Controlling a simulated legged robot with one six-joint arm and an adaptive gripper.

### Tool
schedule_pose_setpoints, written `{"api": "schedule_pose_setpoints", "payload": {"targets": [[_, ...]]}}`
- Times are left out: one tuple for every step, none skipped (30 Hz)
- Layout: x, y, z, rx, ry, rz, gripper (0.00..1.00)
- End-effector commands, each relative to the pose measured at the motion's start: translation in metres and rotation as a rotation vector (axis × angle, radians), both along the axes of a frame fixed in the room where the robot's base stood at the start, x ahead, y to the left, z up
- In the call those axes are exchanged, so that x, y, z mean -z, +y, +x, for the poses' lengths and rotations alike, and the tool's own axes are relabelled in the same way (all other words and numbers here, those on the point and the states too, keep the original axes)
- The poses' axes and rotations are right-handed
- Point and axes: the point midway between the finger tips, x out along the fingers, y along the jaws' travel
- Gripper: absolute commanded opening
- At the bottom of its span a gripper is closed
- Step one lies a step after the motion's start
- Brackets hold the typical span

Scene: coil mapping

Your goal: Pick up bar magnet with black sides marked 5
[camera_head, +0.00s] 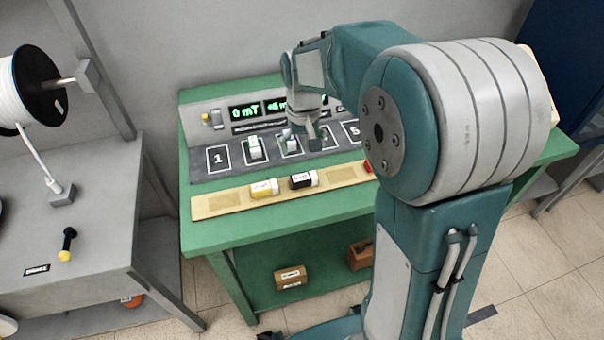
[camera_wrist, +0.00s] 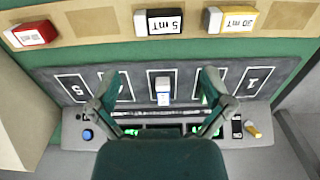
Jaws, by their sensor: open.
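The bar magnet with black sides (camera_head: 303,181) lies on the tan strip along the front of the green bench, its white label up. In the wrist view the same magnet (camera_wrist: 163,23) reads "5 mT" and lies near the top edge, beyond the fingertips. My gripper (camera_head: 307,130) is over the grey numbered panel, behind the magnet. In the wrist view my gripper (camera_wrist: 160,76) has its two fingers wide apart, with a white block with a blue end (camera_wrist: 163,91) showing in the gap on a panel slot. Nothing is visibly held.
A yellow-sided magnet (camera_head: 264,188) marked 30 mT lies beside the black one on the strip. A red-sided magnet (camera_wrist: 30,35) lies at the strip's other side. A green-and-white block (camera_head: 255,148) stands on the panel. Displays (camera_head: 246,112) rise behind the panel.

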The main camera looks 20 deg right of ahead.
Motion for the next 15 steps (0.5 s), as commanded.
{"api": "schedule_pose_setpoints", "payload": {"targets": [[0.007, 0.000, -0.001, 0.000, 0.004, 0.000, 1.00], [0.012, 0.000, -0.001, 0.000, 0.006, 0.000, 1.00], [0.019, 0.000, -0.001, 0.000, 0.006, 0.000, 1.00], [0.024, 0.000, -0.001, 0.000, 0.006, 0.000, 1.00], [0.030, 0.000, -0.001, 0.000, 0.005, 0.000, 1.00], [0.036, 0.000, -0.001, 0.000, 0.006, 0.000, 1.00], [0.040, 0.000, -0.001, 0.000, 0.005, 0.000, 1.00], [0.044, 0.000, -0.001, 0.000, 0.004, 0.000, 1.00], [0.047, 0.000, -0.001, 0.000, 0.004, 0.000, 1.00], [0.049, 0.000, -0.001, 0.000, 0.003, 0.000, 1.00], [0.051, 0.000, -0.001, 0.000, 0.002, 0.000, 1.00], [0.054, 0.000, -0.001, 0.000, 0.002, 0.000, 1.00], [0.057, 0.000, -0.002, 0.000, 0.003, 0.000, 1.00], [0.060, -0.001, -0.002, 0.000, 0.004, 0.000, 1.00], [0.065, -0.001, -0.002, 0.000, 0.004, 0.000, 1.00]]}}
